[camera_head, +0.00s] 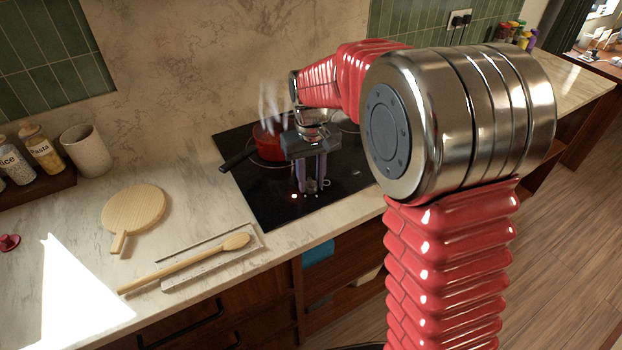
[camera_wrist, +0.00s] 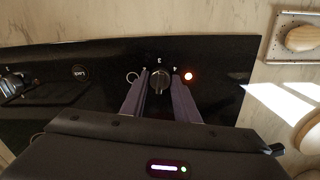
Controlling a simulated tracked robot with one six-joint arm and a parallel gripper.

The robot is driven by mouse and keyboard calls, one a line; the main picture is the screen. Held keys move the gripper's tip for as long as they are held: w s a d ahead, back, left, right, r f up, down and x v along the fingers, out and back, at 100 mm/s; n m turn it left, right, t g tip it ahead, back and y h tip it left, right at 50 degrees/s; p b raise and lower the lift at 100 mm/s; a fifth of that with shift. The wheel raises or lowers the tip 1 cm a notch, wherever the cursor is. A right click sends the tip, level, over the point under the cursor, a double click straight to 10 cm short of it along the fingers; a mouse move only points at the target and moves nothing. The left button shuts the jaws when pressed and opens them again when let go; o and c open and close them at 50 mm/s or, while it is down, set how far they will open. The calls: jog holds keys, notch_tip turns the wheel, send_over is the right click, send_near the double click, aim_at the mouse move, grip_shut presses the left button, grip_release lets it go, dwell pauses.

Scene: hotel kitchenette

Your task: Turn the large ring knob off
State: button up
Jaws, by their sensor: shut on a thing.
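A dark round knob (camera_wrist: 160,80) sits on the black cooktop panel, with numerals printed around it and a small ring mark to its left. The fingers mostly hide the knob there.
A steaming red pot (camera_head: 266,143) stands on the cooktop behind my gripper, its handle pointing left. A second knob (camera_wrist: 14,86) shows at the left of the wrist view. A wooden spoon (camera_head: 190,262) and a round board (camera_head: 134,213) lie on the counter to the left.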

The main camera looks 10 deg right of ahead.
aim_at(311, 180)
jog(key=shift+n, duration=1.1)
jog(key=o, duration=1.1)
jog(key=shift+c, duration=0.2)
notch_tip(311, 180, up, 14)
jog(key=shift+f, duration=0.15)
jog(key=shift+w, duration=0.15)
